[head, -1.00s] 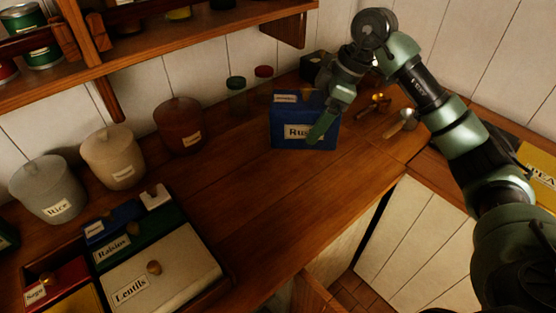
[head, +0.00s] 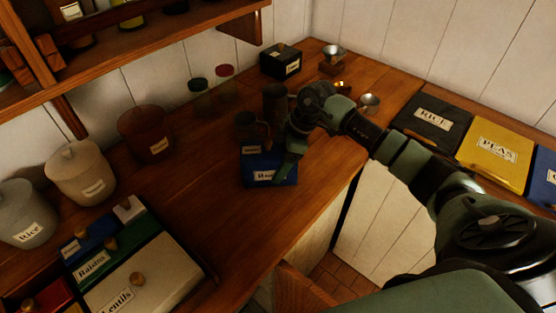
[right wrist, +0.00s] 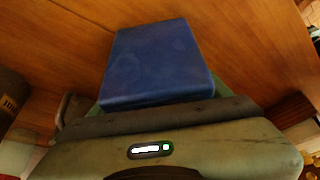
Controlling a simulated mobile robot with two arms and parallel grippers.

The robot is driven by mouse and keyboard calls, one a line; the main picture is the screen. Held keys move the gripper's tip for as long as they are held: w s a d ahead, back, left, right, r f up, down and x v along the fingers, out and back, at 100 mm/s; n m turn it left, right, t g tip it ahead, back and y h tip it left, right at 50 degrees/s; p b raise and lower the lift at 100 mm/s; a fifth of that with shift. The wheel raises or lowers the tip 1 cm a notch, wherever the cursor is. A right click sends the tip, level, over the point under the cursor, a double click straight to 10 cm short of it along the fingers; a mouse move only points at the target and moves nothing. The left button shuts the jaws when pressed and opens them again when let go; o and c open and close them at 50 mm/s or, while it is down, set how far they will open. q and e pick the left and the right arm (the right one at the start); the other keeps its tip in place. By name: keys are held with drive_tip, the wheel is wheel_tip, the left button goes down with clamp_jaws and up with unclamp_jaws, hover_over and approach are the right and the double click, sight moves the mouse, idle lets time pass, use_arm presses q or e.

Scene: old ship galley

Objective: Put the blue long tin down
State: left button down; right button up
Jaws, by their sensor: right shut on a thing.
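The blue long tin (head: 258,166), with white labels, is at my right gripper (head: 285,164) in the head view. The gripper is shut on it from above. The tin looks upright and low over the wooden counter (head: 225,215); I cannot tell whether its base touches. In the right wrist view the blue tin (right wrist: 160,62) lies just beyond the palm, with wood around it, and hides most of the fingers. My left gripper is out of view.
Crocks, including a red-brown one (head: 146,134), line the left. A tray with a lentils box (head: 135,277) is front left. Small metal scoops (head: 369,102) lie behind right. Counter left of the tin is clear.

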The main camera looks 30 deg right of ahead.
drive_tip(key=o, duration=2)
drive_tip(key=shift+f, duration=0.1)
drive_tip(key=shift+o, duration=0.2)
drive_tip(key=b+v, duration=0.2)
drive_tip(key=v, duration=1)
